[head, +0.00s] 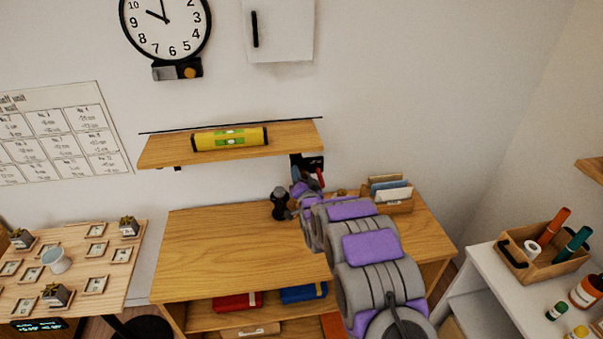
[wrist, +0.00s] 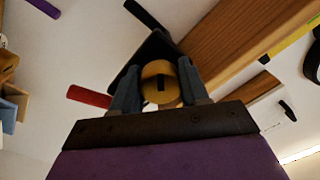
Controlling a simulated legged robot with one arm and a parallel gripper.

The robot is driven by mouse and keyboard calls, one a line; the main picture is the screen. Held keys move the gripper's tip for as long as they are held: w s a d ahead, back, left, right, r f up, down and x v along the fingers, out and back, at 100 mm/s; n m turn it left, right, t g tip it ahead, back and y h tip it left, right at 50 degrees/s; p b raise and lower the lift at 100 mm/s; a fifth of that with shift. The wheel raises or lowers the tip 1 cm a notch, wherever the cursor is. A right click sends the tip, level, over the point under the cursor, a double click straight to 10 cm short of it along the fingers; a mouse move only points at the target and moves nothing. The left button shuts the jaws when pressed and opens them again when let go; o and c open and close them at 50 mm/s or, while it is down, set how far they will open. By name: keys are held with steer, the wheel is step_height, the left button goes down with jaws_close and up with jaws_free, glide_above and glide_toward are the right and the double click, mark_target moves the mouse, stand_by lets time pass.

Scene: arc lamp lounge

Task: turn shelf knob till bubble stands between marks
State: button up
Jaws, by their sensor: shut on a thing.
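The wooden wall shelf (head: 165,151) hangs above the desk, with a yellow spirit level (head: 203,141) lying on it. The level has green vial windows (head: 231,136); the bubble's place between the marks is too small to tell. In the wrist view, a round brass-coloured knob (wrist: 159,82) with a dark slot sits on a dark bracket under the shelf (wrist: 235,45). My gripper (wrist: 157,92) is shut on the knob, one finger on each side. In the head view my arm reaches to the shelf's right end and hides the knob.
The desk (head: 215,235) below is mostly clear, with a dark object (head: 280,203) and a card holder (head: 398,205) near my arm. A red handle (wrist: 88,97) and a black one (wrist: 146,16) stick out near the bracket. A clock (head: 165,28) hangs above.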

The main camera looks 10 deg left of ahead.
steer(key=m, duration=0.3)
steer(key=shift+m, duration=0.3)
steer(key=shift+f+m+h, duration=0.15)
steer(key=shift+m+h, duration=0.15)
steer(key=shift+m, duration=1.2)
steer(key=o, duration=1)
steer(key=shift+d, duration=0.1)
steer(key=shift+o, duration=0.2)
steer(key=p+v, duration=0.1)
steer(key=v, duration=1.6)
steer(key=shift+s+f, duration=0.2)
steer(key=shift+f, duration=0.05)
